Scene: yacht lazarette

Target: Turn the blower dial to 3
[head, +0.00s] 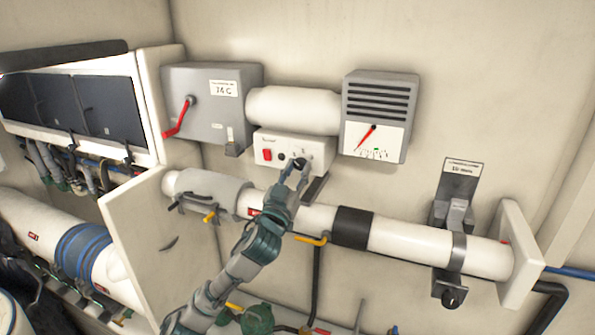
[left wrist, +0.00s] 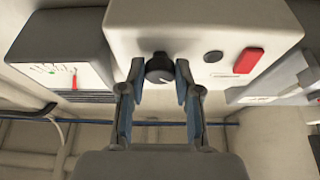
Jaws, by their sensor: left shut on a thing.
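The blower dial is a dark round knob (left wrist: 159,68) with a pale pointer line, on the front of a white control box (head: 268,143). In the head view the knob (head: 299,163) is mostly hidden by my left gripper (head: 297,172). In the left wrist view my left gripper (left wrist: 159,84) has one blue-padded finger on each side of the knob and is shut on it. Marks around the dial are too small to read, so I cannot tell its setting. My right gripper is not in view.
A gauge with a red needle (head: 367,138) is right of the box, under a dark slatted vent. A grey box with a red lever (head: 180,117) is to the left. A white pipe (head: 400,240) with yellow-handled valves runs below. A white cylinder (head: 293,110) sits above.

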